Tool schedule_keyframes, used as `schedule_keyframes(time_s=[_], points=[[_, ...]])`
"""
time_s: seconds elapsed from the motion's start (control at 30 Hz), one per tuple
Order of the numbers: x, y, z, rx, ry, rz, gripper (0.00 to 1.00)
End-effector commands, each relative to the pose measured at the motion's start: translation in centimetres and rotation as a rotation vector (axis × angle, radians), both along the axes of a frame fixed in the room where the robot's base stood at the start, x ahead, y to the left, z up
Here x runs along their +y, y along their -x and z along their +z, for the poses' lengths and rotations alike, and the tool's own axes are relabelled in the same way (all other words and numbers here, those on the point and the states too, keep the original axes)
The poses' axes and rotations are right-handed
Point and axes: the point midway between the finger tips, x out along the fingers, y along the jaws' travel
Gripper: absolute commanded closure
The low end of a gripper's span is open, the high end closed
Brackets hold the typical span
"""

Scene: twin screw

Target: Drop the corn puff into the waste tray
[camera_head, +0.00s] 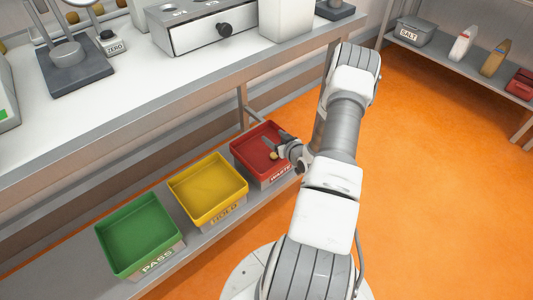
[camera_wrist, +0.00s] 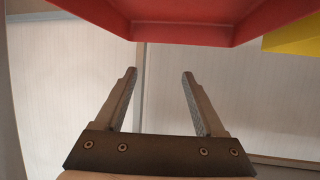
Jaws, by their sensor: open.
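The red waste tray (camera_head: 247,150), labelled WASTE, stands at the right end of a row on the lower shelf. Its red wall also fills the top of the wrist view (camera_wrist: 190,33). My gripper (camera_head: 268,148) is over the tray in the head view. In the wrist view my gripper (camera_wrist: 160,75) is open, with nothing between its fingers. A small tan thing, seemingly the corn puff (camera_head: 274,155), shows by the fingers, within the tray's outline. I cannot tell whether it touches the tray floor. The wrist view does not show it.
The yellow HOLD tray (camera_head: 208,215) and green PASS tray (camera_head: 138,269) stand to the left and look empty. The white bench top (camera_head: 140,100) overhangs behind the trays. A shelf with a SALT tub (camera_head: 413,31) is at upper right. Orange floor (camera_head: 450,190) is clear.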

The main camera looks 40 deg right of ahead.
Motion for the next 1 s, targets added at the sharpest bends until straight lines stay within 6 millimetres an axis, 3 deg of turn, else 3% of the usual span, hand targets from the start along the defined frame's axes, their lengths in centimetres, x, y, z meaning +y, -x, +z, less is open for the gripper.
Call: schedule_keyframes(time_s=[0.17,0.7,1.0], points=[[0.3,2.4,1.3,0.003,-0.002,-0.003,0.28],[1.8,13.6,5.9,0.002,-0.002,-0.004,0.28],[2.2,15.7,6.6,0.0,0.001,-0.002,0.28]])
